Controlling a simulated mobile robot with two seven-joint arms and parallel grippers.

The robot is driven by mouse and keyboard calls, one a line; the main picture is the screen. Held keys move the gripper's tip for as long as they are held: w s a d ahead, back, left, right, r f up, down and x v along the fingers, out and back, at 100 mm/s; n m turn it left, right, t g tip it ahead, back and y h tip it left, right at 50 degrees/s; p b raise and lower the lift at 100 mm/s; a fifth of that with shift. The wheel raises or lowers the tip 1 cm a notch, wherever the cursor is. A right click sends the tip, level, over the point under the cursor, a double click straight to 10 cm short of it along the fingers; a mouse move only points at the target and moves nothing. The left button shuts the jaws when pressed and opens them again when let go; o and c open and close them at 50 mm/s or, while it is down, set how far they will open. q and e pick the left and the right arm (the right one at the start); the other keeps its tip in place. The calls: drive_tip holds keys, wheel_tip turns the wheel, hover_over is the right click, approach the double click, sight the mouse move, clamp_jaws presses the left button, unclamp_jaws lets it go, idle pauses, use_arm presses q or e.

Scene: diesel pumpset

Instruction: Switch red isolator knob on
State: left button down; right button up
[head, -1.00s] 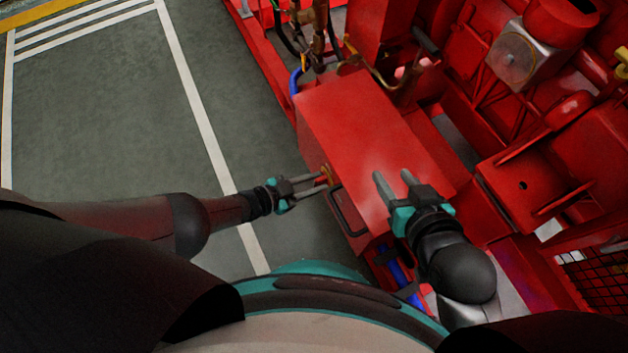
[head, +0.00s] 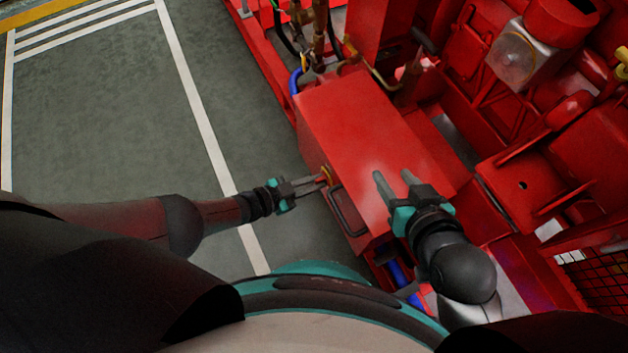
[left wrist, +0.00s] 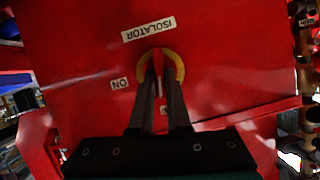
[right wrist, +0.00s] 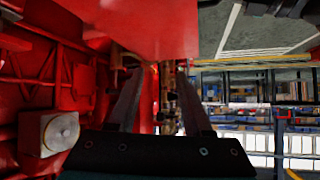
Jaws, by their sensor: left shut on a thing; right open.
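The red isolator knob (left wrist: 157,62) sits on a yellow ring (left wrist: 176,66) on the red box's side face. Its handle lies along the gripper's fingers in the left wrist view. An upside-down ISOLATOR label (left wrist: 149,29) is above it, an ON label (left wrist: 120,84) is to its left, and another label below is mostly hidden. My left gripper (head: 322,182) is shut on the knob, with one finger on each side of it. The yellow ring also shows in the head view (head: 327,174). My right gripper (head: 394,178) is open and empty above the box top.
The red box (head: 350,115) has a dark handle (head: 347,212) beside the knob. Hoses and pipes (head: 315,45) stand at its far end. Red pumpset machinery (head: 530,130) fills the right. Open grey floor (head: 110,110) with white lines lies to the left.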

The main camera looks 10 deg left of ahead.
use_arm(q)
drive_tip(key=shift+s+m+t, duration=0.1)
drive_tip(key=shift+m+t, duration=0.3)
drive_tip(key=shift+m, duration=0.1)
use_arm(e)
drive_tip(key=shift+w+a+r, duration=0.1)
drive_tip(key=shift+w+a, duration=0.05)
use_arm(q)
drive_tip(key=shift+s+d+f+m+t+y+b, duration=0.1)
drive_tip(key=shift+m+t+y+b, duration=0.3)
drive_tip(key=shift+m, duration=0.5)
drive_tip(key=shift+s+f+m+t+y+b, duration=0.1)
drive_tip(key=shift+m+t+y+b, duration=0.1)
drive_tip(key=shift+m+t+b, duration=0.55)
use_arm(e)
drive_tip(key=shift+w+a+r+t+y, duration=0.1)
drive_tip(key=shift+a+r+t+y, duration=0.15)
drive_tip(key=shift+a+t, duration=0.3)
drive_tip(key=shift+s+a+r+t+y, duration=0.15)
drive_tip(key=shift+a+t+y, duration=0.25)
drive_tip(key=shift+t, duration=0.2)
drive_tip(key=shift+w+a+r+t+y, duration=0.15)
drive_tip(key=shift+a+r+t+y, duration=0.1)
drive_tip(key=shift+a+t, duration=0.3)
use_arm(q)
drive_tip(key=shift+m, duration=0.25)
drive_tip(key=c, duration=0.9)
unclamp_jaws()
drive_tip(key=shift+d, duration=0.1)
